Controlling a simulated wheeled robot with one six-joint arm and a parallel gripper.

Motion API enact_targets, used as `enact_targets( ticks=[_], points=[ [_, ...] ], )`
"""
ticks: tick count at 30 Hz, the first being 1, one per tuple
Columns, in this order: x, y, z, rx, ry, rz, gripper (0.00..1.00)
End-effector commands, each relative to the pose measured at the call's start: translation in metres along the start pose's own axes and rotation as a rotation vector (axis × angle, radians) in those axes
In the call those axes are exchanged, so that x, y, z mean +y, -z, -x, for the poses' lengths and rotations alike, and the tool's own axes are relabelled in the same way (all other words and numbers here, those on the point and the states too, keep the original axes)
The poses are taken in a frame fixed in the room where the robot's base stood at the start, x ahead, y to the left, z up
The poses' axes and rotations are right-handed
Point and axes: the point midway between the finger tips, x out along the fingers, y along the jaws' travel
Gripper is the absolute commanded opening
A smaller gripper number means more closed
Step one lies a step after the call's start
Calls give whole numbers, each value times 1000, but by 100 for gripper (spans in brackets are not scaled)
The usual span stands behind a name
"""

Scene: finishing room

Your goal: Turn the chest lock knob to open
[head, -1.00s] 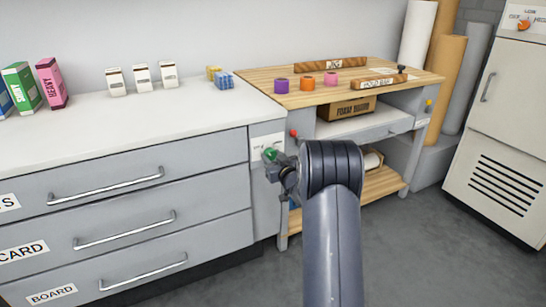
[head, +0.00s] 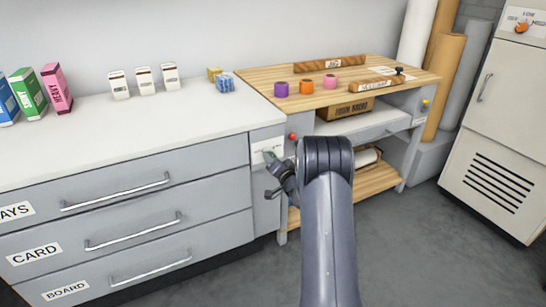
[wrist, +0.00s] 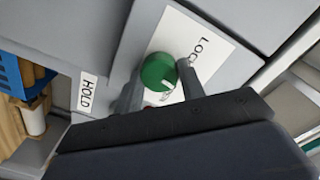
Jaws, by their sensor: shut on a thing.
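The green lock knob (wrist: 158,72) sits on a white label plate (wrist: 205,42) on the grey chest front, with "LOCK" printed on it. A pale mark shows on the knob's lower right side, beside a smaller word that I cannot read. My gripper (wrist: 161,88) is shut on the knob, one finger on each side. In the head view, my gripper (head: 271,166) is at the chest's narrow right-hand panel, and only a little green of the knob shows there.
The chest (head: 205,181) has drawers with bar handles left of my gripper. A wooden workbench (head: 262,80) with tape rolls adjoins it on the right. A "HOLD" label (wrist: 87,92) is near my gripper. Floor (head: 400,255) is clear at the right, before a white cabinet (head: 500,130).

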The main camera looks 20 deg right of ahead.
Motion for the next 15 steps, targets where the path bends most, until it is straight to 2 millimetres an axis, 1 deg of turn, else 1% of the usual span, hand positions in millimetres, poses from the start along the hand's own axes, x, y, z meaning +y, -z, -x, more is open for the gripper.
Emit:
enact_targets(
  ticks=[9, 15],
  points=[
    [-1, 2, 0, -8, 0, -290, 15],
    [0, 2, 0, -12, 0, -439, 15]
  ],
)
